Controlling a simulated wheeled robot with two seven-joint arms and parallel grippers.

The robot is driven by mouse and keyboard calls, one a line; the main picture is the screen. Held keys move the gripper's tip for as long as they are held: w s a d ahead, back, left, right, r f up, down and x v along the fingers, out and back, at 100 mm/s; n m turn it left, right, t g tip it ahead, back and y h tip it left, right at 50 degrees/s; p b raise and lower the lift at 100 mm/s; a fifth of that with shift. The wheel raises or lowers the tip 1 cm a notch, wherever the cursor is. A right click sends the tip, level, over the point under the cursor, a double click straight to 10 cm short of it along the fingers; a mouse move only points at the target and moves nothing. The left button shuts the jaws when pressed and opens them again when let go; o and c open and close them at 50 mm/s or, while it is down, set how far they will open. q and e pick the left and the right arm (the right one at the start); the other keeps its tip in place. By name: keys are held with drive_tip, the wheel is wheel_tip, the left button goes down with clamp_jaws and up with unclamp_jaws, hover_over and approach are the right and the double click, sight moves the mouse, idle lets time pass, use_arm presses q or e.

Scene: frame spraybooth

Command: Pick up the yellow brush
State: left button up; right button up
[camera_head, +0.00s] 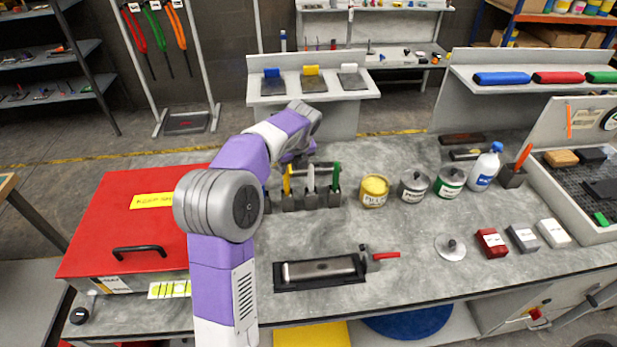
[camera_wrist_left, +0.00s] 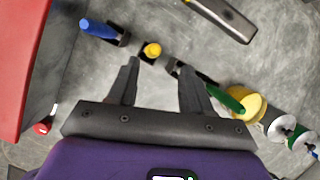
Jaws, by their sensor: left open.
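The yellow brush (camera_head: 287,179) stands upright in a dark holder on the grey bench. In the left wrist view its yellow end (camera_wrist_left: 152,50) lies just beyond the fingertips, between their lines. My left gripper (camera_wrist_left: 157,66) is open and empty, its two dark fingers apart and pointing at the holders. In the head view my left arm reaches over the bench and hides much of the gripper. A blue brush (camera_wrist_left: 98,28) stands on one side of the yellow one. A white brush (camera_head: 310,178) and a green brush (camera_head: 336,176) stand on the other. My right gripper is not in view.
A red box (camera_head: 100,225) sits left of the holders. A yellow can (camera_head: 374,191) and grey can (camera_head: 413,186) stand to the right. A dark tray with a metal roller-like bar (camera_head: 320,269) lies in front. Bare bench lies between.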

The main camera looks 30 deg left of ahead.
sight(287, 187)
use_arm(q)
drive_tip(key=shift+s+a+r, duration=0.2)
drive_tip(key=shift+a+r, duration=0.15)
drive_tip(key=shift+r, duration=0.05)
drive_tip(key=x, duration=0.2)
drive_tip(key=b+x, duration=0.1)
drive_tip(key=x, duration=0.1)
drive_tip(key=s+b+x, duration=0.1)
drive_tip(key=x, duration=0.1)
drive_tip(key=shift+a+f, duration=0.1)
drive_tip(key=shift+f, duration=0.35)
drive_tip(key=shift+w+a+f, duration=0.1)
drive_tip(key=shift+f, duration=0.15)
drive_tip(key=shift+r, duration=0.1)
drive_tip(key=shift+c, duration=0.9)
clamp_jaws()
